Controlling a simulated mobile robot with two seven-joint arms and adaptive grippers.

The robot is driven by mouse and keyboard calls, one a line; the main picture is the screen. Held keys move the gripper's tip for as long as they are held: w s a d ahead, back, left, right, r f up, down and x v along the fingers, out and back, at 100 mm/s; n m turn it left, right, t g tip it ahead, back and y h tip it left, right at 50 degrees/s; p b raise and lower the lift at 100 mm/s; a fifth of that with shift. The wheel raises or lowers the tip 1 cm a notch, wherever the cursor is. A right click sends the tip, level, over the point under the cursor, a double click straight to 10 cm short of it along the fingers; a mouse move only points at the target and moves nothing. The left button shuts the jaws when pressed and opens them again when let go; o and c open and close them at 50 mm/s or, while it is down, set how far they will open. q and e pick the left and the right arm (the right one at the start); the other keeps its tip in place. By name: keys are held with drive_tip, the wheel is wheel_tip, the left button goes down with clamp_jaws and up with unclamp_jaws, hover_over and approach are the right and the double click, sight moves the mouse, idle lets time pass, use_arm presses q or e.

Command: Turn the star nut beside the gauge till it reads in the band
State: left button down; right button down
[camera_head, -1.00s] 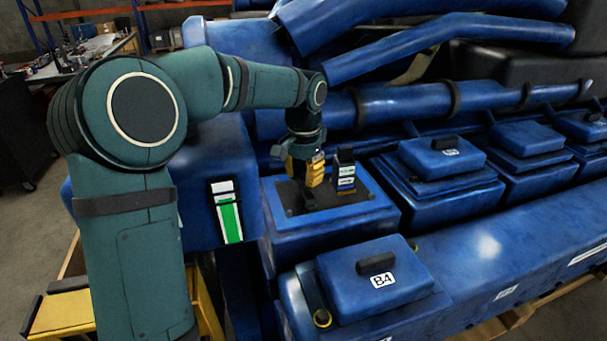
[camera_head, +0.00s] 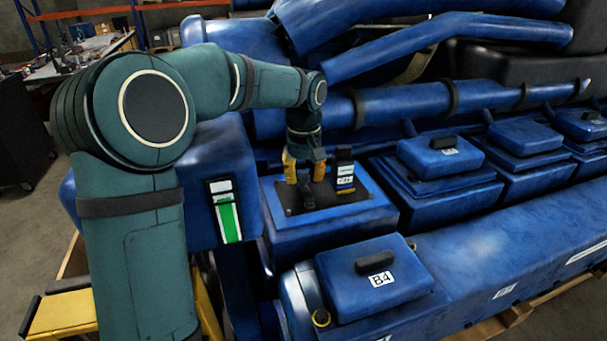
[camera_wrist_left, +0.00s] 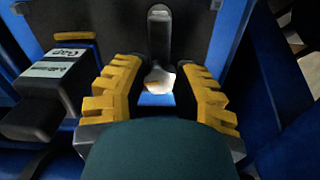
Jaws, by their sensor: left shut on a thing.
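The gauge is a small dark block (camera_head: 345,172) with a white face and a yellowish strip, standing on the dark plate in the open blue housing. Its face also shows in the left wrist view (camera_wrist_left: 56,70); its small print is too blurred to read surely. My left gripper (camera_head: 304,180) points down onto the plate, just left of the gauge. In the left wrist view its yellow-padded fingers (camera_wrist_left: 159,92) stand on both sides of a small pale piece, apparently the star nut (camera_wrist_left: 158,80), and are shut on it. Most of the nut is hidden. My right gripper is not in view.
A blue housing rim (camera_head: 330,222) surrounds the plate. A closed blue cover marked B4 (camera_head: 395,285) stands in front, and more blue covers (camera_head: 440,156) are to the right. Blue pipes (camera_head: 430,100) run behind. A white and green strip (camera_head: 227,212) is on the block at left.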

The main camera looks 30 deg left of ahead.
sight(304, 177)
use_arm(q)
drive_tip(key=shift+f+n, duration=0.1)
drive_tip(key=shift+n, duration=0.8)
drive_tip(key=c, duration=0.7)
unclamp_jaws()
wheel_tip(304, 177, up, 12)
drive_tip(key=shift+r, duration=0.1)
